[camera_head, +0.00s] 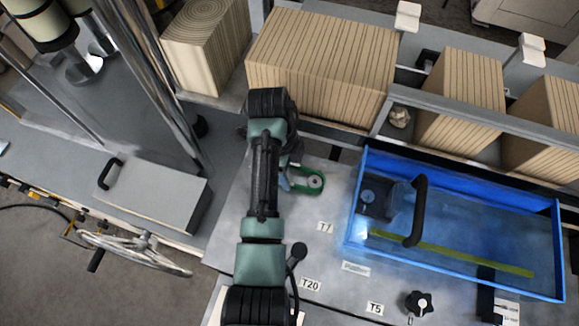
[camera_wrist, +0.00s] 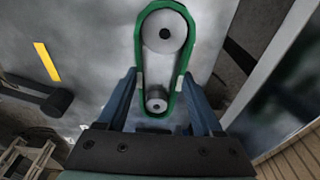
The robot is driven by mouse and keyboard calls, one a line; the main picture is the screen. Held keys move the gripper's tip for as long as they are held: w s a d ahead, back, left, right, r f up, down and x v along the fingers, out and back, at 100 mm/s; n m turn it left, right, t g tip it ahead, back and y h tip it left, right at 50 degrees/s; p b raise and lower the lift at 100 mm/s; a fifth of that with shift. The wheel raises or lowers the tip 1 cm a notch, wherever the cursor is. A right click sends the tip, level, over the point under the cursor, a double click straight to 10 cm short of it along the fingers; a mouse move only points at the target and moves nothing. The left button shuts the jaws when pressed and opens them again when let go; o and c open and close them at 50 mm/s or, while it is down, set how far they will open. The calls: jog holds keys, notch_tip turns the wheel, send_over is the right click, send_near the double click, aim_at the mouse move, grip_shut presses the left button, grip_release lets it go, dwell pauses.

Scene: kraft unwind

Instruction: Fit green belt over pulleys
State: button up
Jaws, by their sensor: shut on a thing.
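The green belt (camera_wrist: 137,50) forms a long loop in the wrist view. Its far end lies around the large grey pulley (camera_wrist: 164,31), and its near end lies around the small pulley (camera_wrist: 156,99). Whether it is fully seated in the pulleys I cannot tell. My gripper (camera_wrist: 158,88) has one finger on each side of the belt near the small pulley and is shut on it. In the head view part of the green belt (camera_head: 322,182) shows around a pale pulley (camera_head: 314,181), just right of my arm.
A blue transparent-sided box (camera_head: 460,282) with a black handle and a yellow-green strip stands right of the pulleys. Large striped blocks (camera_head: 318,55) stand behind. A black knob (camera_head: 419,303) is at the front. The panel by label T20 (camera_head: 311,285) is mostly clear.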

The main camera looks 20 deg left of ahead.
jog(key=o, duration=1.4)
jog(key=shift+o, duration=0.2)
jog(key=shift+r, duration=0.15)
jog(key=shift+a+r, duration=0.1)
jog(key=shift+r, duration=0.2)
notch_tip(320, 180, up, 12)
jog(key=a+p, duration=0.1)
jog(key=p, duration=0.4)
jog(key=shift+a, duration=0.4)
